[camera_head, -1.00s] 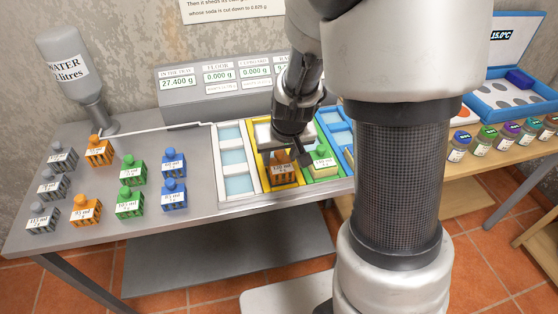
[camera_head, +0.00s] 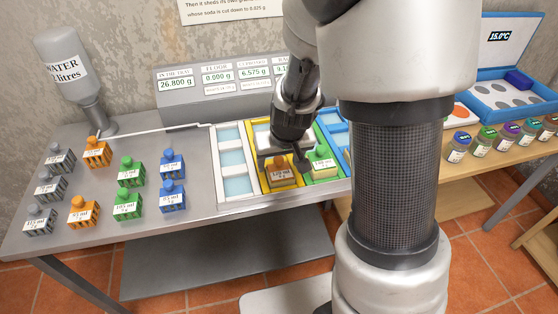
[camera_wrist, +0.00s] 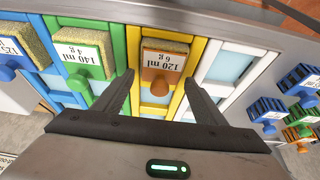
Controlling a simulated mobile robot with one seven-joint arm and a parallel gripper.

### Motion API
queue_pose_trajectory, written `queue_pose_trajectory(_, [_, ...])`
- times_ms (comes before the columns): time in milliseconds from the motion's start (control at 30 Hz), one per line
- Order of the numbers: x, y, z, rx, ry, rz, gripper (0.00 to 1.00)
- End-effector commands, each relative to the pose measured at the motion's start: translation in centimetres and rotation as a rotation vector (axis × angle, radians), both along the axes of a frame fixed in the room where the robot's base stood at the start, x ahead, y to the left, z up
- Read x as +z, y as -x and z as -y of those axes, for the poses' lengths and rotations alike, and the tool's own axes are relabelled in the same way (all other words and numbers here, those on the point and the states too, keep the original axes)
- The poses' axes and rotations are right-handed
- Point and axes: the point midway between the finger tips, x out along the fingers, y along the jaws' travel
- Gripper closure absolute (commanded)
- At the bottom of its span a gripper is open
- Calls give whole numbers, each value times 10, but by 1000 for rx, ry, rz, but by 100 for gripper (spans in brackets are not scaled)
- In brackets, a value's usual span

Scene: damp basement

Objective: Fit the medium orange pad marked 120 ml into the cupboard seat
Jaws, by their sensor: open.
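The orange pad marked 120 ml, 6 g (camera_wrist: 165,58) sits in the front part of the yellow column (camera_wrist: 178,98) of the tray, with its orange knob toward my gripper. It also shows in the head view (camera_head: 280,175), partly hidden by my gripper (camera_head: 284,158). In the wrist view, my gripper (camera_wrist: 159,78) is open, with one finger on each side of the yellow column. The fingertips point toward the pad and its knob stands between them; no finger is seen closed on it. I cannot tell which place is the cupboard seat.
A green pad marked 140 ml (camera_wrist: 85,52) sits in the green column beside it; a blue pad (camera_wrist: 22,48) lies beyond. The white column (camera_head: 233,162) looks empty. Several grey, orange, green and blue pads stand left, near a water bottle (camera_head: 75,80).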

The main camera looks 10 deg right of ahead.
Motion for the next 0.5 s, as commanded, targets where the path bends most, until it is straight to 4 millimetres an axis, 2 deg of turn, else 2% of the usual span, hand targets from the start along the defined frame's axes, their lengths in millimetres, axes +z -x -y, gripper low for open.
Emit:
queue_pose_trajectory(300, [66,23,-1,4,-2,5,35])
queue_pose_trajectory(500, [97,38,-1,2,-1,3,35])
